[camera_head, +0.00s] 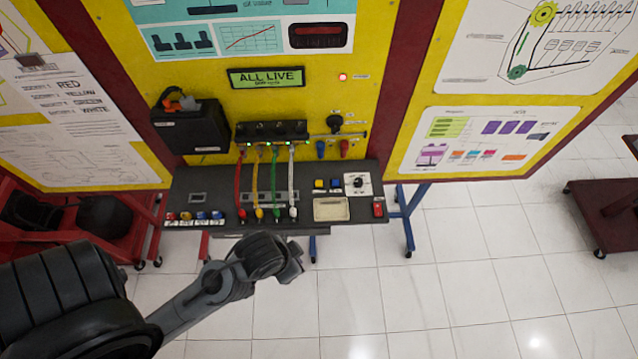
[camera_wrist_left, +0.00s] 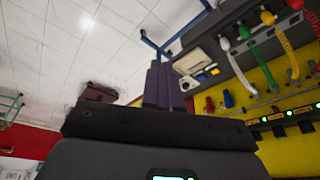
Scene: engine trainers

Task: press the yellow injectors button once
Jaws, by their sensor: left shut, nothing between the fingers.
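The yellow button (camera_head: 319,184) sits on the dark console shelf (camera_head: 270,217), just left of a blue button (camera_head: 336,184). In the left wrist view the console is rotated and the buttons are very small, beyond my fingers. My left gripper (camera_head: 296,266) is in front of and below the shelf's front edge in the head view, apart from the button. Its two dark fingers, also in the left wrist view (camera_wrist_left: 157,86), are together with nothing between them. My right gripper is in neither view.
Red, yellow, green and white cables (camera_head: 275,185) arch over the shelf, left of the button. A knob (camera_head: 358,182), a cream tray (camera_head: 331,209) and a red switch (camera_head: 378,208) surround the button. The "ALL LIVE" sign (camera_head: 266,77) is on the yellow panel. Tiled floor is clear in front.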

